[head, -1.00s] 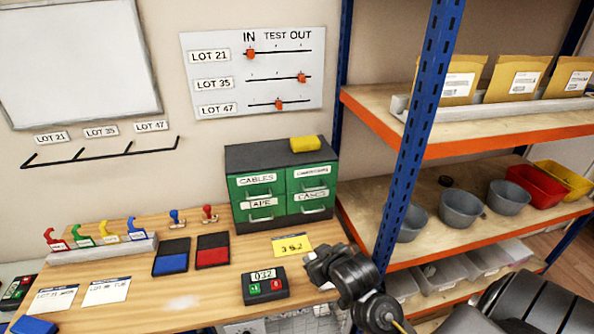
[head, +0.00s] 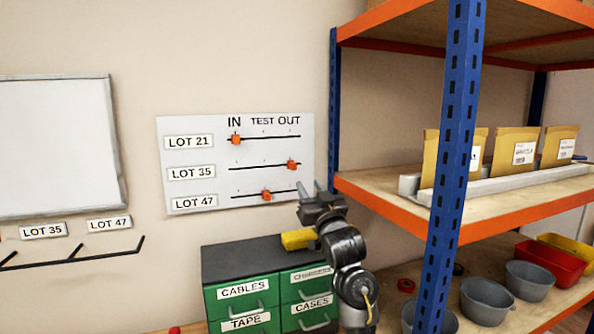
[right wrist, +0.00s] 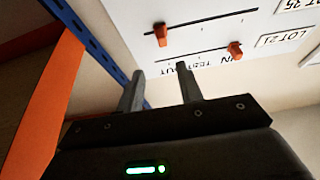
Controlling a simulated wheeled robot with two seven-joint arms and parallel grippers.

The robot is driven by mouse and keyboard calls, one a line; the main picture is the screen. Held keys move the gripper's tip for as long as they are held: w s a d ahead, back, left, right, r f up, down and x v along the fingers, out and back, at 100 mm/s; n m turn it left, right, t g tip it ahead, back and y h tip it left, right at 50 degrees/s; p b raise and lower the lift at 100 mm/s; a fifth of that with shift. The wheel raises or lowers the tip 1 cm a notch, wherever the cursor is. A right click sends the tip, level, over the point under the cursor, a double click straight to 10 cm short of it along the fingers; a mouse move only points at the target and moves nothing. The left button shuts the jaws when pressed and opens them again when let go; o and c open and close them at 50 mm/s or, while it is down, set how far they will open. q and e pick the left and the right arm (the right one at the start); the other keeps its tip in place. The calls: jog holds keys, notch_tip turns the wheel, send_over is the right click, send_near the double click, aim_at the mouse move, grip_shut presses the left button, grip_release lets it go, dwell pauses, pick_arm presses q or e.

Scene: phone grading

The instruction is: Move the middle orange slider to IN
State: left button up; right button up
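The slider board (head: 225,126) hangs on the wall with three rows marked IN, TEST and OUT. The middle orange slider (head: 292,164), in the LOT 35 row, stands near the OUT end. It also shows in the right wrist view (right wrist: 160,35), where the board appears upside down. The LOT 21 slider (head: 236,139) is at IN; the LOT 47 slider (head: 266,196) is around TEST. My right gripper (head: 317,188) is raised below and right of the middle slider. Its fingers (right wrist: 160,69) are apart with nothing between them. My left gripper is out of view.
The rack's blue post (head: 335,110) and orange shelf edge (head: 400,208) are close right of my right gripper. The wall in front of the board is clear.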

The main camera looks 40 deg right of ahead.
aim_at(295, 168)
jog(key=p+x, duration=0.1)
jog(key=x, duration=0.2)
jog(key=p+x, duration=0.1)
jog(key=x, duration=0.2)
jog(key=p+x, duration=0.1)
jog(key=x, duration=0.2)
jog(key=shift+w+a+f+p, duration=0.1)
jog(key=shift+w+f+p, duration=0.1)
jog(key=shift+w+p, duration=0.2)
jog(key=shift+w+r, duration=0.1)
jog(key=shift+w, duration=0.6)
jog(key=c, duration=0.3)
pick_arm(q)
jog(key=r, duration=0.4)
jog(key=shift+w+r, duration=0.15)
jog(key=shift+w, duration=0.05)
pick_arm(e)
grip_shut()
